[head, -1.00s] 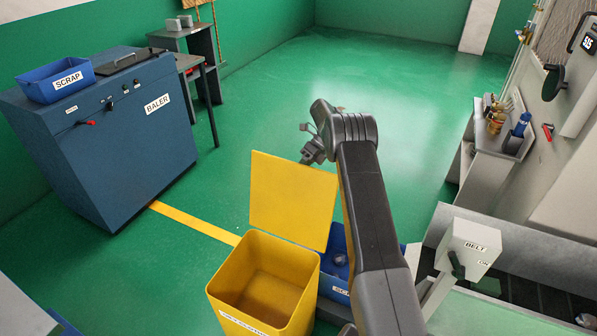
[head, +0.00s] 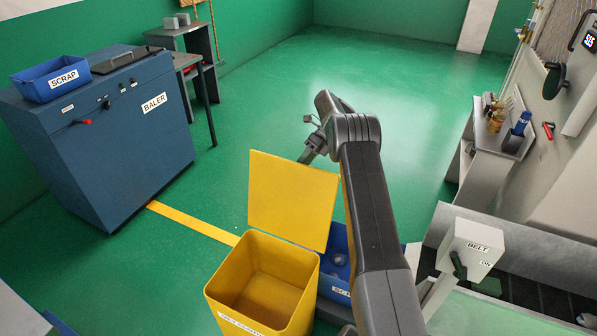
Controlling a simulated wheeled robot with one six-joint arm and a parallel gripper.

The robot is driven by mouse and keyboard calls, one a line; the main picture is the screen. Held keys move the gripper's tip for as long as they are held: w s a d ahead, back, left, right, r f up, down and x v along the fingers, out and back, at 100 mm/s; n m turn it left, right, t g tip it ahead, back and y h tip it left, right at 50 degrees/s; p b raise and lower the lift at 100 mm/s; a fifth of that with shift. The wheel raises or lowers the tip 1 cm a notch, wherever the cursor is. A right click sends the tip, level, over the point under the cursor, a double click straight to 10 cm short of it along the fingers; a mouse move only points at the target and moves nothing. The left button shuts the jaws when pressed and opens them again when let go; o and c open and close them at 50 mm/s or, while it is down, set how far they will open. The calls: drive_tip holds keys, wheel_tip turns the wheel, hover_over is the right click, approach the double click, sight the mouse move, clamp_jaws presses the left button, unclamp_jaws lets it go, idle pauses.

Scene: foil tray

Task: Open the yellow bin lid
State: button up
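The yellow bin (head: 262,290) stands on the green floor at the lower middle, and its inside shows empty. Its yellow lid (head: 292,200) stands upright at the far edge of the bin, so the bin is open. My gripper (head: 307,157) is just beyond the top edge of the lid, and its lower part is hidden behind the lid. I cannot tell whether its fingers are open or shut, or whether they touch the lid.
A blue scrap bin (head: 335,288) stands right behind the yellow bin. A belt control box (head: 470,247) is at the right. The blue baler (head: 110,140) with a scrap tray (head: 52,80) stands at the left. The floor beyond the lid is clear.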

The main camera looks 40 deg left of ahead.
drive_tip(key=v, duration=0.4)
drive_tip(key=shift+w+d, duration=0.3)
drive_tip(key=shift+w, duration=0.15)
drive_tip(key=shift+s, duration=0.1)
